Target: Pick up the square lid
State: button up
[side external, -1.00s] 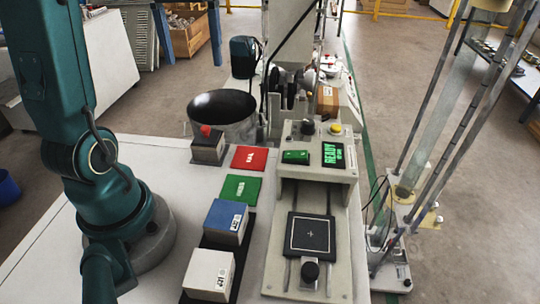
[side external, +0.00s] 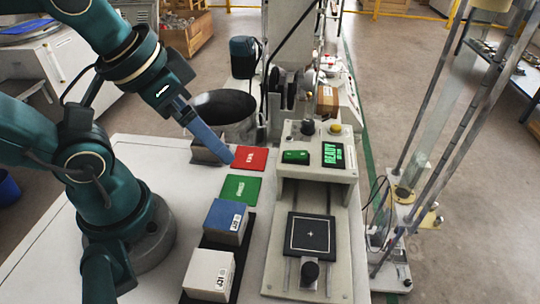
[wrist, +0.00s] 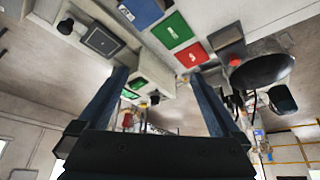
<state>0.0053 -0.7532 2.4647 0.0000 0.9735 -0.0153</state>
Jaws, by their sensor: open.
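I cannot tell for sure which thing is the square lid. The flat square thing that shows is a black plate with a white outline and a small cross (side external: 310,235), lying on the front of the testing machine; the wrist view shows it at upper left (wrist: 101,40). My gripper (side external: 229,159) is over the grey box and the red square, left of and behind the plate, well apart from it. In the wrist view its two fingers (wrist: 162,88) are spread with nothing between them.
A red square (side external: 250,158) and a green square (side external: 240,188) lie on the white table. A blue-topped block (side external: 226,220) and a white block (side external: 209,272) stand nearer. The grey box (side external: 206,150) is partly hidden by my gripper. A black knob (side external: 310,271) stands before the plate.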

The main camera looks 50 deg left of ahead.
jog(key=shift+w+f, duration=0.2)
jog(key=shift+w, duration=0.15)
